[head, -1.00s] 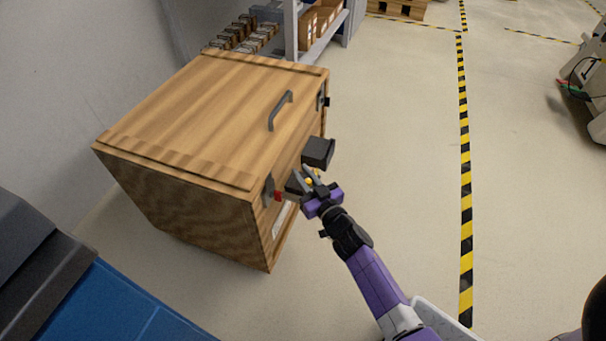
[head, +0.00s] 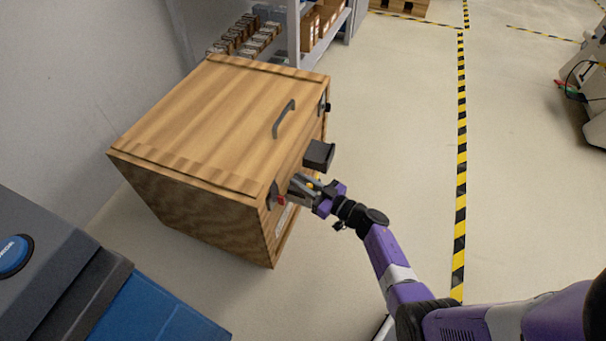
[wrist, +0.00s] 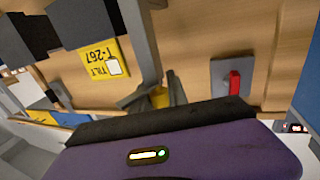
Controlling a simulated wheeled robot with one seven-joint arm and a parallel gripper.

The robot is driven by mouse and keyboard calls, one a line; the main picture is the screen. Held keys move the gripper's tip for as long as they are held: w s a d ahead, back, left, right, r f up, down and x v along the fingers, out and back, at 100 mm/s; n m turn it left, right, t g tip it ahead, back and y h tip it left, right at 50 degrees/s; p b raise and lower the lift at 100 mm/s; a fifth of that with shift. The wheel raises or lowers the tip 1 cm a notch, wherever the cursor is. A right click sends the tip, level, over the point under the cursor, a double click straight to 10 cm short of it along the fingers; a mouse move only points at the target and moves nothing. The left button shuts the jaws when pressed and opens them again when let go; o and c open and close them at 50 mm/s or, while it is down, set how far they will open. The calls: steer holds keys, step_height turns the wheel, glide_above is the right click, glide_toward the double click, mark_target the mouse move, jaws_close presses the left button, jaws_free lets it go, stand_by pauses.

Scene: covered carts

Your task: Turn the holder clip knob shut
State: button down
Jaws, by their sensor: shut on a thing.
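The wooden crate (head: 190,130) stands with its clip side facing right. My gripper (head: 294,187) is at that side, below and left of a dark block (head: 319,155). In the wrist view my gripper (wrist: 160,93) has its grey fingers closed around a small yellow piece (wrist: 159,98), which appears to be the clip knob. The fingers hide most of it, so its turn angle cannot be read. A red lever on a metal plate (wrist: 234,82) sits to the right in the wrist view; its red part also shows in the head view (head: 282,200).
A yellow label (wrist: 104,62) marked TILT T-267 is on the crate. A grey handle (head: 284,118) stands up from the lid. A blue and dark grey machine (head: 60,270) is at lower left, shelving (head: 300,30) behind. The floor to the right is open.

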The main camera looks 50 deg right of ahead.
steer(key=n+y+b, duration=0.1)
steer(key=y, duration=0.1)
steer(key=n+g+y+b, duration=0.1)
steer(key=n+y, duration=0.1)
steer(key=n+y+b, duration=0.1)
steer(key=y, duration=0.1)
steer(key=shift+s+a+f+n+g+y+b, duration=0.1)
steer(key=shift+a+f+n+g+y+b, duration=0.2)
steer(key=shift+a+g+y, duration=0.1)
steer(key=n+g+y+b, duration=0.2)
steer(key=a+n+g+y+b, duration=0.1)
steer(key=n+g+y+b, duration=0.1)
steer(key=b, duration=0.1)
steer(key=s+n+g+y+b, duration=0.1)
steer(key=n+g+y+b, duration=0.1)
steer(key=y, duration=0.1)
steer(key=shift+s+a+r+b, duration=0.1)
steer(key=shift+a+r+b, duration=0.1)
steer(key=shift+b, duration=0.1)
steer(key=shift+a+n+g+y, duration=0.1)
steer(key=shift+n+g+y, duration=0.2)
steer(key=shift+g, duration=0.2)
steer(key=c, duration=1.3)
jaws_free()
steer(key=shift+r, duration=0.1)
